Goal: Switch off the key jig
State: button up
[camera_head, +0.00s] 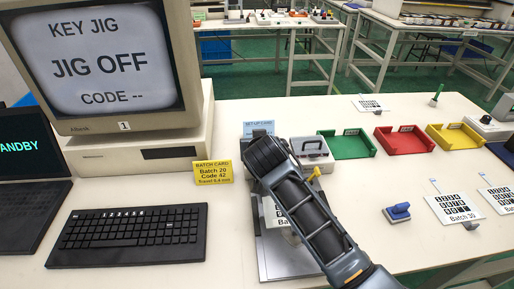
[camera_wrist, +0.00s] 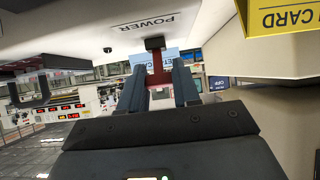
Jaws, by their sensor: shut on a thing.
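The monitor (camera_head: 105,60) reads "KEY JIG", "JIG OFF" and "CODE --". In the wrist view, which is upside down, my gripper (camera_wrist: 157,68) is shut on a dark red lever (camera_wrist: 158,79). The lever has a black base (camera_wrist: 155,43) on a pale surface marked "POWER" (camera_wrist: 147,22). In the head view my wrist hides the fingertips and the lever. A metal plate (camera_head: 283,258), apparently part of the key jig, lies under my arm and is partly covered by it.
A black keyboard (camera_head: 130,234) and a yellow batch card (camera_head: 213,173) are left of my arm. Green (camera_head: 347,146), red (camera_head: 404,141) and yellow (camera_head: 456,138) trays stand at the right. A blue stamp-like object (camera_head: 397,213) and film sheets lie nearer.

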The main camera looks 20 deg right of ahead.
jog(key=shift+s+t+b, duration=0.1)
jog(key=shift+t+b, duration=0.3)
jog(key=o, duration=1.1)
jog(key=shift+f, duration=0.1)
jog(key=shift+c, duration=0.2)
jog(key=shift+s+a, duration=0.1)
jog(key=v, duration=0.7)
jog(key=shift+s, duration=0.25)
jog(key=shift+a, duration=0.1)
